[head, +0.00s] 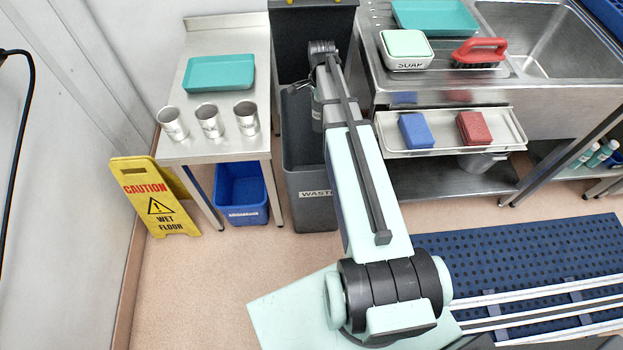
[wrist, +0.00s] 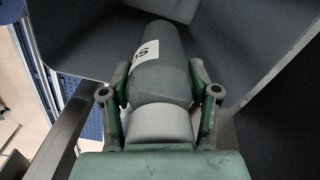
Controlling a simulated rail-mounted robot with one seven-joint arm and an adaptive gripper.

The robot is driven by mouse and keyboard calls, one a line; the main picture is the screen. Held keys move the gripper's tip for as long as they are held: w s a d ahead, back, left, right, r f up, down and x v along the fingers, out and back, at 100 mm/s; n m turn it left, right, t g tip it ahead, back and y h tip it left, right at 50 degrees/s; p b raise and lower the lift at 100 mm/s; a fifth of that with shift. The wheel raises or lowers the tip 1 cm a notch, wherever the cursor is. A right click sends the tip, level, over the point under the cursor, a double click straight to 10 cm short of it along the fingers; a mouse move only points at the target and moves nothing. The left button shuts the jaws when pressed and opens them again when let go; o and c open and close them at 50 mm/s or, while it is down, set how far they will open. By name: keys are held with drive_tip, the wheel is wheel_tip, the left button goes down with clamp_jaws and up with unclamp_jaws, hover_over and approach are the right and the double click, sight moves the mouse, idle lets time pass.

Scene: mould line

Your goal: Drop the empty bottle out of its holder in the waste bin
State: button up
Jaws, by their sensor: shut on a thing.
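The grey waste bin (head: 309,212), marked WASTE, stands on the floor between the side table and the sink. My arm reaches over its mouth. In the wrist view my gripper (wrist: 160,75) is shut on a grey-green bottle (wrist: 160,60) with a white label, one finger on each side. The bottle points away from the wrist, with the bin's dark grey walls (wrist: 255,35) around it. In the head view a small part of the bottle (head: 316,112) shows beside my arm at the bin's mouth; my gripper is mostly hidden there. I cannot make out the bottle's holder.
A steel table (head: 225,60) with several cups and a teal tray stands left of the bin. A blue bin (head: 241,195) and a yellow wet floor sign (head: 155,200) stand below. The sink bench (head: 430,85) and a sponge tray (head: 450,140) are close on the right.

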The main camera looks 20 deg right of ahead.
drive_tip(key=shift+f+b, duration=2.15)
drive_tip(key=shift+f, duration=0.8)
drive_tip(key=o, duration=1.2)
wheel_tip(320, 180, up, 12)
drive_tip(key=shift+r, duration=0.1)
